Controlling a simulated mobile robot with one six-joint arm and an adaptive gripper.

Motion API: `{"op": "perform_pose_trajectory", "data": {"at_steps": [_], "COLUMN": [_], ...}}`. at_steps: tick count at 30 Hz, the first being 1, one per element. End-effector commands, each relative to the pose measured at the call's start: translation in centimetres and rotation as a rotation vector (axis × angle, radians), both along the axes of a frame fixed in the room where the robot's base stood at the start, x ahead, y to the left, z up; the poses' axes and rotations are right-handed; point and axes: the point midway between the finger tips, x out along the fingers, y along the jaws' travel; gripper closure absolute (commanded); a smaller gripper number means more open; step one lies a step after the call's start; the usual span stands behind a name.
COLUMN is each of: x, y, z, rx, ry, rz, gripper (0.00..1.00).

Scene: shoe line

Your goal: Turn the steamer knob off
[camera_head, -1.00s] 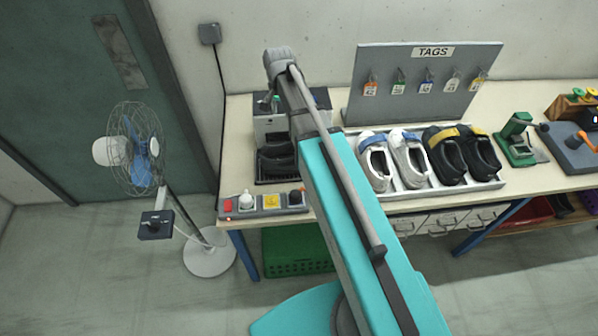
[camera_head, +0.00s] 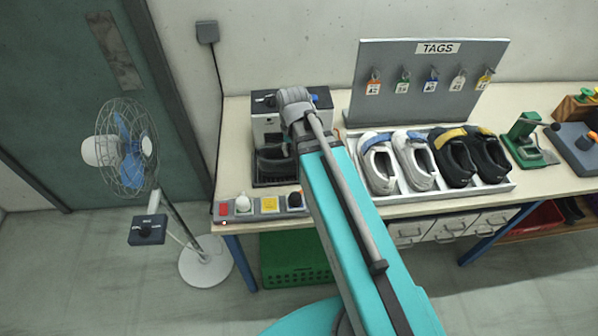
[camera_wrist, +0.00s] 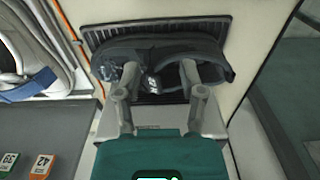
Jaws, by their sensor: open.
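The steamer (camera_head: 267,126), a pale box with a dark top, stands at the back left of the table. A dark shoe (camera_head: 273,160) rests on the black grate in front of it. A black knob and a blue knob (camera_head: 314,98) show near its top; I cannot tell their settings. In the wrist view my gripper (camera_wrist: 159,74) is open and empty, its two fingers apart above the dark shoe (camera_wrist: 155,58) and grate (camera_wrist: 215,25). The steamer's body (camera_wrist: 150,117) shows partly between the fingers. In the head view my arm hides the fingers and part of the steamer.
A control strip (camera_head: 215,207) with a red button, white knob, yellow label and dark knob lies along the table's front left edge. A shoe rack (camera_head: 440,192) with several shoes and a tag board (camera_head: 420,105) stand to the right. A fan (camera_head: 128,150) stands left.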

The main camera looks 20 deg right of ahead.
Motion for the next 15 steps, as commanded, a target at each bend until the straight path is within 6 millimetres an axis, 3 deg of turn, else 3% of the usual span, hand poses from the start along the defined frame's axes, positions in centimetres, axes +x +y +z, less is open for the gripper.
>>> {"op": "perform_pose_trajectory", "data": {"at_steps": [6, 15], "x": [-2.8, -4.5], "y": [-0.1, -0.2], "z": [-1.8, -2.7], "rx": [0.000, 0.000], "ry": [0.000, 0.000], "rz": [0.099, 0.180], "gripper": [0.49, 0.49]}}
